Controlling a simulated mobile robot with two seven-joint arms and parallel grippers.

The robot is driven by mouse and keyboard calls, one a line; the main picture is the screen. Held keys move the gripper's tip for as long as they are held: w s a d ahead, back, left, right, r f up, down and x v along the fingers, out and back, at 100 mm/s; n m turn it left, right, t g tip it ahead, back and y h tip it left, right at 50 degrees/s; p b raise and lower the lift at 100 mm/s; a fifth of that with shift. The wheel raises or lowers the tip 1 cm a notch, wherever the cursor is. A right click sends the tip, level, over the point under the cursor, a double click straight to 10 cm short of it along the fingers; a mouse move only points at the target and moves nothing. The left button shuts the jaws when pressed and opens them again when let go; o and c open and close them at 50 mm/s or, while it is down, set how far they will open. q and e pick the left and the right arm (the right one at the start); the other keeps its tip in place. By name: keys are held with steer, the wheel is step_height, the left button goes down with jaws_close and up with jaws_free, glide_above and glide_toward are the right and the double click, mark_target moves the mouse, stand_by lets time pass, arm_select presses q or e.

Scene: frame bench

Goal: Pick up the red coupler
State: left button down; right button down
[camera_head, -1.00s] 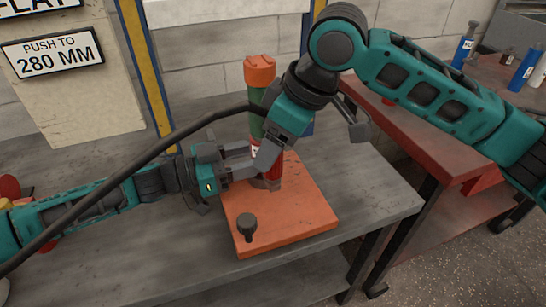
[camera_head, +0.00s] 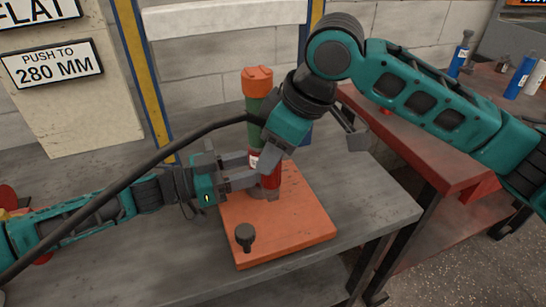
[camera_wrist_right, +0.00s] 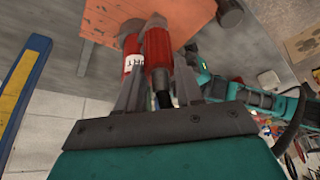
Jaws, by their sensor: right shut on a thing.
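The red coupler (camera_head: 270,180) is low in an upright stack on an orange plate (camera_head: 310,228), below a green section (camera_head: 254,108) and an orange cap (camera_head: 257,80). My right gripper (camera_head: 266,158) reaches down and is shut on the red coupler. In the right wrist view the red coupler (camera_wrist_right: 158,48) shows between the two grey fingers (camera_wrist_right: 160,88). A red piece with a white label (camera_wrist_right: 131,62) shows close beside it. My left gripper (camera_head: 250,172) points at the same red part from the left. Its fingers are parted, but their tips are partly hidden, so its hold is unclear.
A black knob (camera_head: 245,236) stands on the plate's front left. The grey bench (camera_head: 370,205) is clear to the right. A red table (camera_head: 430,150) with blue bottles (camera_head: 524,72) stands at right. A sign board (camera_head: 75,110) and yellow-blue post (camera_head: 142,80) stand behind on the left.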

step_height(320, 180, up, 28)
stand_by(0.3)
arm_select(q)
steer(key=shift+c, duration=2.2)
jaws_free()
